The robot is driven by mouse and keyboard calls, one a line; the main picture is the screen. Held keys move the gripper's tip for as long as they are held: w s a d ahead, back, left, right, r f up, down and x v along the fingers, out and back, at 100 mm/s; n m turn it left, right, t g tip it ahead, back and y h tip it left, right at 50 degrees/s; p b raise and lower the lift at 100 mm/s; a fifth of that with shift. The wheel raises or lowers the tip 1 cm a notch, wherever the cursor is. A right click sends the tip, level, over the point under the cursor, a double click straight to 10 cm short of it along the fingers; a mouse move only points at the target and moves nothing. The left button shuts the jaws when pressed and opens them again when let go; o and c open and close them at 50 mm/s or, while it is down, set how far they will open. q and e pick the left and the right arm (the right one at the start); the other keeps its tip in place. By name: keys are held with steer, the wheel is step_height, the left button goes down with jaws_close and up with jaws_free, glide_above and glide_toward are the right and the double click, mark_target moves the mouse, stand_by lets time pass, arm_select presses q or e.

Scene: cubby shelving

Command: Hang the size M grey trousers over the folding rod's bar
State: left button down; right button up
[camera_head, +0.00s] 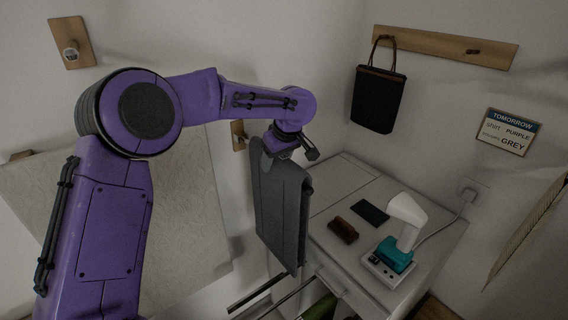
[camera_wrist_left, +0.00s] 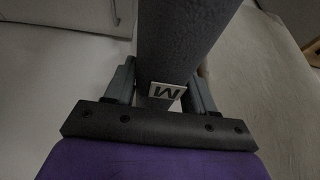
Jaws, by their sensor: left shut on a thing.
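The grey trousers (camera_head: 282,205) hang folded below my left gripper (camera_head: 285,148), in the middle of the head view. In the left wrist view the trousers (camera_wrist_left: 180,40) pass between the two fingers, with a white tag (camera_wrist_left: 165,91) reading M, seen upside down. The left gripper is shut on them near their top. A dark thin bar (camera_head: 258,292), which looks like the folding rod's bar, shows at the bottom, near the trousers' lower end. I cannot tell whether they touch. The right gripper is out of view.
A white cabinet top (camera_head: 340,190) at right holds a steamer or iron-like device (camera_head: 404,220) on a base, a brown brush-like block (camera_head: 343,230) and a dark flat item (camera_head: 370,212). A black bag (camera_head: 378,98) hangs on a wooden rail (camera_head: 440,46). A sign (camera_head: 507,132) reads GREY.

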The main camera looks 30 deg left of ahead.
arm_select(q)
steer(key=shift+w+a, duration=0.25)
steer(key=shift+a, duration=0.35)
steer(key=shift+w+a, duration=0.25)
steer(key=shift+a, duration=0.3)
steer(key=shift+f, duration=0.85)
steer(key=shift+c, duration=1.5)
jaws_free()
steer(key=b+v, duration=0.2)
steer(key=v, duration=0.8)
steer(key=shift+s+d, duration=0.1)
steer(key=shift+d, duration=0.15)
steer(key=shift+r, duration=0.25)
